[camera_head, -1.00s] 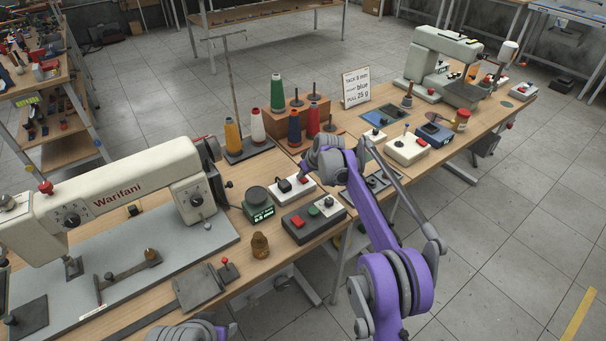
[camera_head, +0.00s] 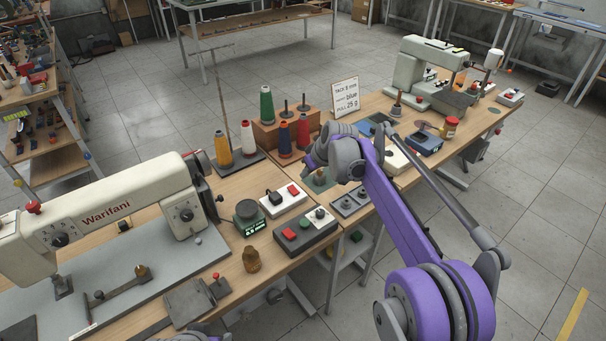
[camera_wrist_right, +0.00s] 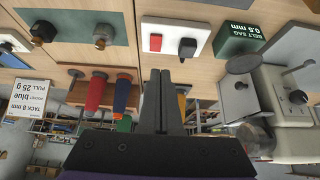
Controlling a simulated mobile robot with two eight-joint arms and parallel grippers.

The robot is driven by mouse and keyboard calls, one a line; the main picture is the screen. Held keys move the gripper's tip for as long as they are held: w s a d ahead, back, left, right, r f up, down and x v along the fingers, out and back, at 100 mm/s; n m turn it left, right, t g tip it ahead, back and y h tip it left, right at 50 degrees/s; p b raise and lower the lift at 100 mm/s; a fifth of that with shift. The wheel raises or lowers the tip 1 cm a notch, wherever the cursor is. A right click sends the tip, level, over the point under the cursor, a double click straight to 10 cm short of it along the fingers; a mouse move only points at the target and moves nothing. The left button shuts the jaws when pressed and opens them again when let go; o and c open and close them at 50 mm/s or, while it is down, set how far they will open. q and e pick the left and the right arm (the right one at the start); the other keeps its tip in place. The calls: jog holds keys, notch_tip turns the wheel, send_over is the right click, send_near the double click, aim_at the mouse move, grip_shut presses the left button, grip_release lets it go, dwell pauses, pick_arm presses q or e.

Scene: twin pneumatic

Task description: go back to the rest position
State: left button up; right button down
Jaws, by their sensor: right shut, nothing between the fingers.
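My right gripper (camera_head: 312,163) shows small in the head view, over the workbench near the spools and control boxes, at the end of my purple arm. In the right wrist view its two dark fingers (camera_wrist_right: 163,100) are together with nothing between them. It appears apart from the things below it. My left gripper is not in view; only a grey and purple bit of an arm shows at the bottom edge of the head view.
The workbench carries a sewing machine (camera_head: 120,215), several thread spools such as the green one (camera_head: 266,103), a grey button box (camera_head: 306,232), a white switch box (camera_head: 283,199) and a sign (camera_head: 345,96). A second machine (camera_head: 430,62) stands far right. Floor (camera_head: 530,180) at right is clear.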

dwell(0.4)
jog(key=s+d+r+m+h+p, duration=0.1)
jog(key=s+d+r+m, duration=0.2)
jog(key=s, duration=0.6)
jog(key=s+d+r+h, duration=0.15)
jog(key=s+d, duration=0.35)
jog(key=s, duration=0.5)
jog(key=s+d+f+m, duration=0.2)
jog(key=s+d+f, duration=0.1)
jog(key=s, duration=0.8)
jog(key=s+d+f+m+h+p, duration=0.1)
jog(key=s+d+f, duration=0.3)
jog(key=s, duration=0.8)
jog(key=shift+s+f+m, duration=0.2)
jog(key=shift+f+m, duration=0.4)
jog(key=shift+f, duration=0.15)
